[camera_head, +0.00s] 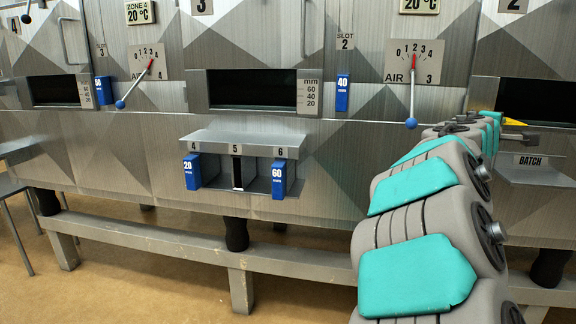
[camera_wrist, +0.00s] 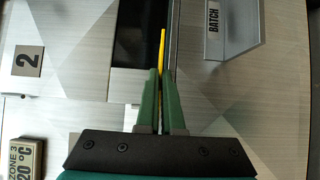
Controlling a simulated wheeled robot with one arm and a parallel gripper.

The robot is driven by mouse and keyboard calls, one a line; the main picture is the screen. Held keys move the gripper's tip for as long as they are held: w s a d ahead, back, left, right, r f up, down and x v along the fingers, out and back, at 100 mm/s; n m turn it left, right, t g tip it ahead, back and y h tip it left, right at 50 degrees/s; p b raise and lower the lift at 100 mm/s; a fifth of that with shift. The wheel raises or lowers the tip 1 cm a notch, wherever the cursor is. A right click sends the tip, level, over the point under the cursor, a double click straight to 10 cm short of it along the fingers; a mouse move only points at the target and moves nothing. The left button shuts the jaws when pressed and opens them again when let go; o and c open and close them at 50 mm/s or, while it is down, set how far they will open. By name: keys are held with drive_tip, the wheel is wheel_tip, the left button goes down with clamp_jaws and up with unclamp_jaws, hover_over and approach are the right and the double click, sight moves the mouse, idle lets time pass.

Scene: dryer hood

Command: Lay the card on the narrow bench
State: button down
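My gripper (camera_wrist: 161,78) has its two green fingers close together on a thin yellow card (camera_wrist: 163,48), seen edge-on in the wrist view. In the head view a small yellow piece of the card (camera_head: 514,122) shows past the end of my arm, at the right, in front of the dryer's metal face. My fingers are hidden or too small to tell there. A long, low, narrow grey bench (camera_head: 140,236) runs along the foot of the dryer. It looks bare where visible; my arm covers part of its right side.
A BATCH shelf (camera_head: 545,172) juts out at the right and shows in the wrist view (camera_wrist: 232,35). A small rack (camera_head: 238,137) holds blue gauge blocks (camera_head: 278,178). Air levers with blue knobs (camera_head: 411,123) stick out. A metal table (camera_head: 8,187) stands at the far left.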

drive_tip(key=a+f+n+y, duration=0.7)
drive_tip(key=a+f+y, duration=0.2)
drive_tip(key=f, duration=0.5)
drive_tip(key=a+f+n+y, duration=0.6)
drive_tip(key=a+f+y, duration=0.4)
drive_tip(key=a+f, duration=0.4)
drive_tip(key=a+f+n+g+y, duration=0.1)
drive_tip(key=a+f+n+y, duration=0.6)
drive_tip(key=f, duration=0.8)
drive_tip(key=a+y, duration=0.2)
drive_tip(key=a, duration=0.2)
drive_tip(key=shift+w+a+f+n, duration=0.3)
drive_tip(key=shift+w+f, duration=0.05)
drive_tip(key=shift+f, duration=0.05)
drive_tip(key=shift+w+r, duration=0.2)
drive_tip(key=shift+w, duration=0.05)
drive_tip(key=shift+w+r, duration=0.1)
drive_tip(key=shift+r, duration=0.15)
